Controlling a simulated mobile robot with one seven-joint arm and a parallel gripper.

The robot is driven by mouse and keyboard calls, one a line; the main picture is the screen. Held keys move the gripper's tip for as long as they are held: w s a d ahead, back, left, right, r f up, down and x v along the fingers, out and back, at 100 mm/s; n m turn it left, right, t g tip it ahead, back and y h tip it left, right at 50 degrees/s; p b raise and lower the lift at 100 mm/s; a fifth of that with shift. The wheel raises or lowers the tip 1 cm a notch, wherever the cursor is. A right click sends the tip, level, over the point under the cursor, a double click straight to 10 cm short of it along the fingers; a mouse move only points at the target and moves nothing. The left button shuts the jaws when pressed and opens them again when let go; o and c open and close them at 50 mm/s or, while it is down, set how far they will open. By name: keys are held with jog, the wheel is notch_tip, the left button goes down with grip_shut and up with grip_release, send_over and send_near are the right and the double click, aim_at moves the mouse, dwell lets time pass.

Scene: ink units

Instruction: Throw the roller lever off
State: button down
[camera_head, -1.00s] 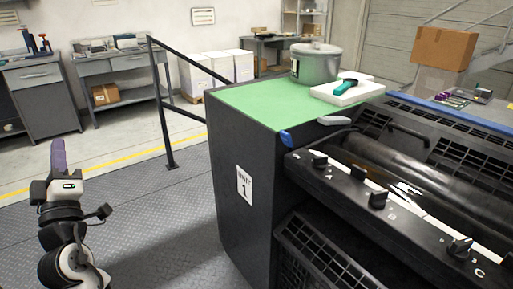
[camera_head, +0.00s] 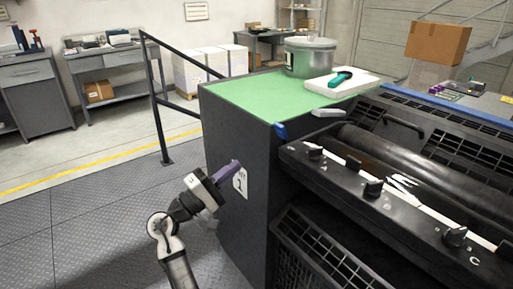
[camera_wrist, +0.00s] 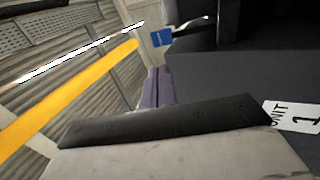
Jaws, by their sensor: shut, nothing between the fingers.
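A lever with a blue end (camera_head: 281,130) sticks out at the near right corner of the green-topped black cabinet, at the left end of the press. A pale grey handle (camera_head: 328,112) lies just behind it; I cannot tell which is the roller lever. In the wrist view a blue block (camera_wrist: 161,38) shows beyond my fingertips, likely the blue lever end. My gripper (camera_head: 233,166), with purple fingers, is shut and empty. It appears in front of the cabinet side, below and left of the blue end, apart from it. The fingers also show in the wrist view (camera_wrist: 157,88).
The cabinet (camera_head: 235,125) carries a "UNIT 1" label (camera_head: 240,183), partly covered by my gripper. On its green top stand a grey pot (camera_head: 309,58) and a white block with a teal tool (camera_head: 341,78). Black knobs (camera_head: 373,188) line the press front. A black railing (camera_head: 158,105) stands behind.

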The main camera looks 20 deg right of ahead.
aim_at(277, 127)
jog(key=p+x, duration=0.3)
jog(key=x, duration=0.9)
jog(key=shift+d+r+p, duration=0.1)
jog(key=shift+r+p, duration=0.15)
jog(key=shift+p, duration=0.05)
jog(key=shift+w+d+r, duration=0.1)
jog(key=shift+w+d, duration=0.15)
jog(key=shift+d, duration=0.35)
jog(key=shift+r+p, duration=0.15)
jog(key=shift+p, duration=0.25)
jog(key=shift+w+d+r+y+p, duration=0.1)
jog(key=shift+d+r+y+p, duration=0.25)
jog(key=shift+p, duration=0.5)
jog(key=p, duration=0.1)
jog(key=r+y+p, duration=0.1)
jog(key=shift+w+d+r+g+p, duration=0.1)
jog(key=shift+w+d+g+p, duration=0.1)
jog(key=shift+d+g+p, duration=0.15)
jog(key=shift+w+d+r+y+p, duration=0.15)
jog(key=shift+w+d+y+p, duration=0.05)
jog(key=shift+d+y+p, duration=0.55)
jog(key=shift+b+x, duration=0.3)
jog(key=shift+x, duration=2.05)
jog(key=shift+a, duration=0.1)
